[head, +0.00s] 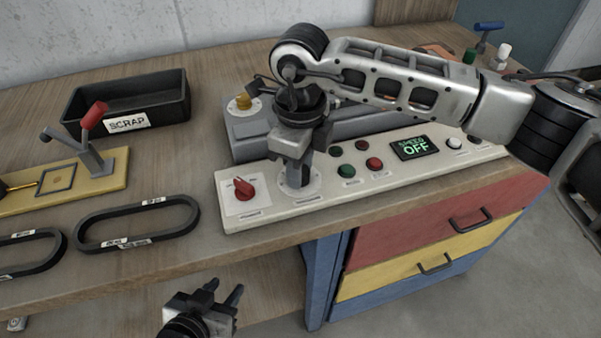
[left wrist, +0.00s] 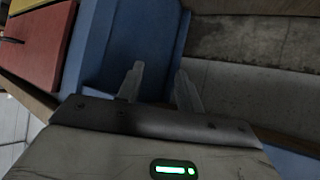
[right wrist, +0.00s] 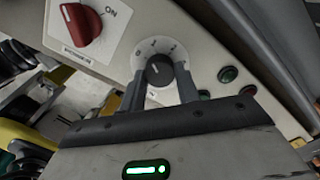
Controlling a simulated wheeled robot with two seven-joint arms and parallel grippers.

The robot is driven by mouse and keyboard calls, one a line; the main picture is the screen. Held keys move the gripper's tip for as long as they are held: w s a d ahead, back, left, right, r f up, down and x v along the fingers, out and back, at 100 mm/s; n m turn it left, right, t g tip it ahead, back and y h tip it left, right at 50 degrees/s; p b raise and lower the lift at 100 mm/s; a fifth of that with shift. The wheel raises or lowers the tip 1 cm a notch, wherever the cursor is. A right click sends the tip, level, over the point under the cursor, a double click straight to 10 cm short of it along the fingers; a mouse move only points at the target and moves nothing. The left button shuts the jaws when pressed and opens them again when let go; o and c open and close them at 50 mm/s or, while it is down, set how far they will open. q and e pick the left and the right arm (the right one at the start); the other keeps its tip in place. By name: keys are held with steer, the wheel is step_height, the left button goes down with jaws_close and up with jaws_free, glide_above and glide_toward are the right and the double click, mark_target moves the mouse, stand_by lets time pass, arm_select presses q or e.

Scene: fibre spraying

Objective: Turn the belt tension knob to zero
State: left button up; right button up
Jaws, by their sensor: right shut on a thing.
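The belt tension knob (right wrist: 160,70) is a dark round knob with a light pointer line, on a white dial plate with marks around it. In the right wrist view it sits between the fingers of my right gripper (right wrist: 166,92), which is shut on it. In the head view my right gripper (head: 297,172) comes down over the white control panel (head: 330,193), and the knob is hidden behind the fingers. My left gripper (head: 222,298) is open and empty, below the table's front edge. It also shows in the left wrist view (left wrist: 160,82).
A red rotary switch (head: 244,189) is left of the knob. Green and red buttons and a display reading "SPEED OFF" (head: 414,147) are to its right. Black belts (head: 137,222), a toggle clamp (head: 90,150) and a black scrap bin (head: 128,100) lie left on the table.

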steer(key=n+b, duration=0.3)
steer(key=shift+w+f, duration=0.1)
steer(key=shift+f, duration=0.05)
arm_select(q)
steer(key=shift+w+d+f+n+t+h+b, duration=0.15)
steer(key=shift+d+f+n+b, duration=0.1)
steer(key=shift+f+b, duration=0.35)
steer(key=shift+d+f+n+t+h+b, duration=0.15)
steer(key=shift+d+f+b, duration=0.1)
steer(key=shift+f+b, duration=0.3)
arm_select(e)
steer(key=shift+r+n, duration=0.2)
steer(key=shift+n, duration=1.1)
steer(key=o, duration=1)
arm_select(q)
steer(key=shift+r, duration=0.1)
arm_select(e)
steer(key=shift+r, duration=0.15)
